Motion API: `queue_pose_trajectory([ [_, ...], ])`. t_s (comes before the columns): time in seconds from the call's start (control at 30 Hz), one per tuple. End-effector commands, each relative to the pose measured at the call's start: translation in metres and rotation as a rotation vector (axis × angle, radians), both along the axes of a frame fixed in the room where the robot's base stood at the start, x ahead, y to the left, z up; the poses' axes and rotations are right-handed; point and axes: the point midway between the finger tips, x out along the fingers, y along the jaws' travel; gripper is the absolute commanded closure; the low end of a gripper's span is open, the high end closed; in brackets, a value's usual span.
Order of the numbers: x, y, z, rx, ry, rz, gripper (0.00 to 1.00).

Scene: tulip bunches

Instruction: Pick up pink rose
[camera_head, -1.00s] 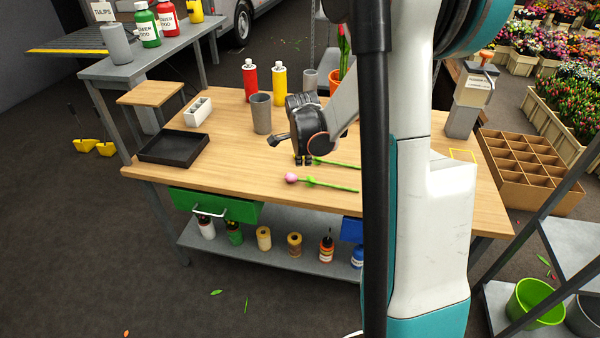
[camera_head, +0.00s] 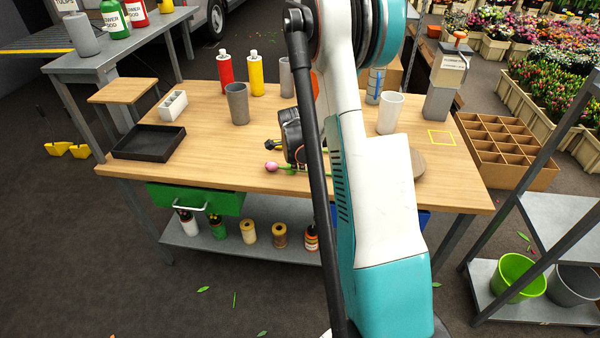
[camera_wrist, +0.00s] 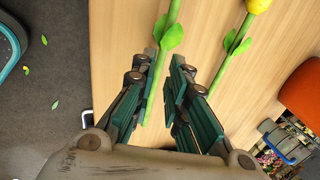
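The pink rose (camera_head: 271,167) lies on the wooden table near its front edge, its bloom to the left. Its green stem runs right, partly hidden by my arm. In the wrist view, the left green stem with leaves (camera_wrist: 167,40) appears to be this rose's; its bloom is out of view. My gripper (camera_wrist: 164,62) is open, with its two fingers apart and that stem showing between them. Whether the fingers touch the stem or are still above it, I cannot tell. In the head view my gripper is just above the table, right of the bloom, partly hidden by my arm.
A second flower with a yellow bloom (camera_wrist: 258,5) lies close beside, on the right. A black tray (camera_head: 148,143), a grey cup (camera_head: 237,103), red (camera_head: 225,72) and yellow (camera_head: 256,75) bottles and a white cup (camera_head: 390,113) stand on the table (camera_head: 215,160).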

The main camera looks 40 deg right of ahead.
Motion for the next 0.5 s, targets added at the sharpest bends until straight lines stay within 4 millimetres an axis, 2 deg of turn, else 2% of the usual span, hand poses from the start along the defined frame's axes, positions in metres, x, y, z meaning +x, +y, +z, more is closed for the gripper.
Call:
queue_pose_trajectory([
  [0.3,0.012,-0.012,-0.039,-0.001,-0.001,-0.001,0.86],
  [0.5,0.015,-0.014,-0.045,-0.001,-0.001,-0.001,0.86],
])
